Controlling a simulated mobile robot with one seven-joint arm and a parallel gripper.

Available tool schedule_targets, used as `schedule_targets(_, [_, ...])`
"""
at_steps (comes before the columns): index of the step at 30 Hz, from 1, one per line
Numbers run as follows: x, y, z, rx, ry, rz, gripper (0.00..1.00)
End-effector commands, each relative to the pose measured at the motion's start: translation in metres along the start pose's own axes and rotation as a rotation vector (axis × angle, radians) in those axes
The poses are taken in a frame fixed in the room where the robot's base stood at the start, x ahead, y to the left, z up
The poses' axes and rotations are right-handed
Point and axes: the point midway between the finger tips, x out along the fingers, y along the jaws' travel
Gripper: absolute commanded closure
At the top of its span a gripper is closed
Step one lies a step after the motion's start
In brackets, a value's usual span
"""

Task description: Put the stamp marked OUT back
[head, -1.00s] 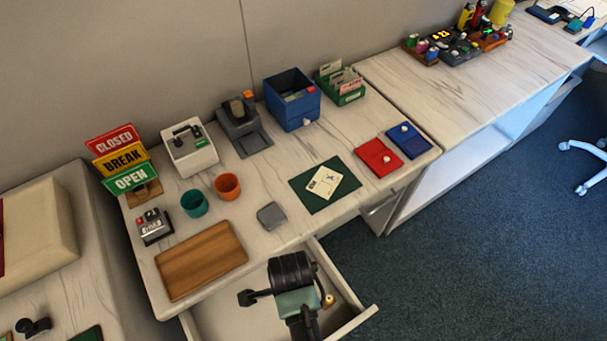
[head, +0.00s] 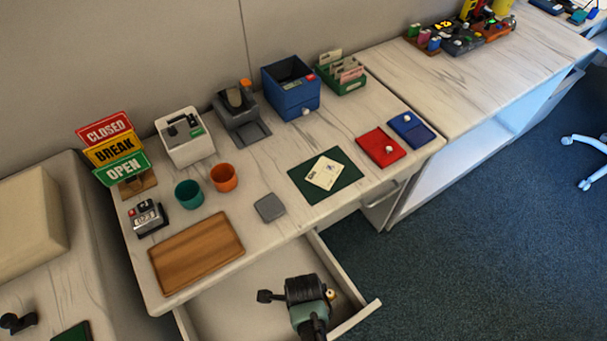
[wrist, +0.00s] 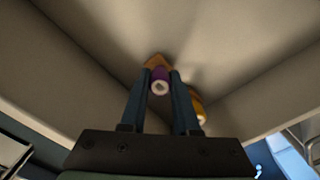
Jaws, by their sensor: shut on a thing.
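My gripper (wrist: 161,78) is inside the open drawer (head: 235,287) at the desk's front. In the wrist view its fingers are shut on a small stamp (wrist: 160,86) with a purple band, a pale round end and an orange-brown part beyond. A second orange-brown piece with a pale end (wrist: 198,108) lies just right of the fingers. A small yellowish knob (head: 331,295) shows beside my gripper in the head view. No OUT marking is readable on either piece. In the head view my wrist hides the fingertips and the held stamp.
The drawer's front wall (head: 357,318) and side walls surround my gripper. Above stand a wooden tray (head: 196,252), a grey pad (head: 269,207), a green mat (head: 307,194), teal (head: 189,194) and orange (head: 224,177) cups, and red (head: 381,147) and blue (head: 411,130) pads.

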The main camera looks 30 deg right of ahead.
Motion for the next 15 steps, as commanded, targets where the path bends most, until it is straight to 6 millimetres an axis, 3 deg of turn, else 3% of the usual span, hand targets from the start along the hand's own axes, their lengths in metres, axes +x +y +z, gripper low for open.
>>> schedule_targets(12, [0.0071,-0.0001,0.0,-0.001,0.0,0.0,1.0])
schedule_targets(13, [0.0063,-0.0001,0.0,-0.001,0.0,0.0,0.67])
schedule_targets(15, [0.0058,-0.0001,0.0001,-0.001,0.0,0.0,0.54])
